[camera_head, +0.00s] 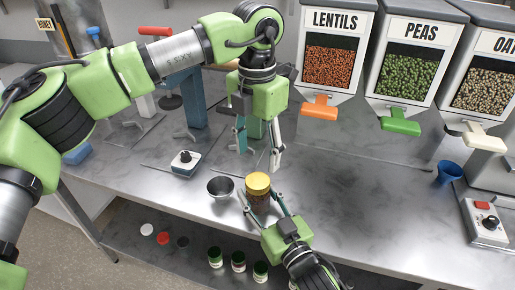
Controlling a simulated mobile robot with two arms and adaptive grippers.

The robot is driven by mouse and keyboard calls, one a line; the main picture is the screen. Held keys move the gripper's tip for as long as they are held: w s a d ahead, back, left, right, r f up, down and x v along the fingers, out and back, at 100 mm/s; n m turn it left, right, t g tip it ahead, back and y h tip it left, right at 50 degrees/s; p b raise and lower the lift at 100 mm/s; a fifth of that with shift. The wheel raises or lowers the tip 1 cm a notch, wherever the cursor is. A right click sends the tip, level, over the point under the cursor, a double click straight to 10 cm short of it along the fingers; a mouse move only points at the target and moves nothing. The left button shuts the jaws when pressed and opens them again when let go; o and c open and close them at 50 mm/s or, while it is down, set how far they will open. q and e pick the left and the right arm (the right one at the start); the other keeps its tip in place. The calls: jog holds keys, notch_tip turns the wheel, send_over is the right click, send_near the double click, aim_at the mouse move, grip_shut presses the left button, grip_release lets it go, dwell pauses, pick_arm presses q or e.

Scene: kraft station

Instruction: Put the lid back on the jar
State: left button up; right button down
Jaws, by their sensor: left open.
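The jar (258,201) is a dark brown-filled clear jar standing upright near the front edge of the metal counter. The gold lid (258,181) sits on top of the jar; whether it is screwed down cannot be seen. My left gripper (258,158) points down above the lid, open and empty, with its fingers apart and clear of the lid. My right gripper (259,190) reaches in from the bottom, with one finger on each side of the jar body, and appears shut on it.
A dark metal bowl (220,187) stands just left of the jar. Lentils (330,75), peas and oats dispensers line the back. A blue cup (448,173) stands at right. The counter right of the jar is clear.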

aim_at(257, 180)
pick_arm(q)
notch_tip(257, 180, down, 8)
jog(key=shift+r, duration=0.25)
jog(key=c, duration=1.2)
jog(key=shift+o, duration=0.2)
jog(key=shift+m, duration=1.7)
jog(key=o, duration=1.2)
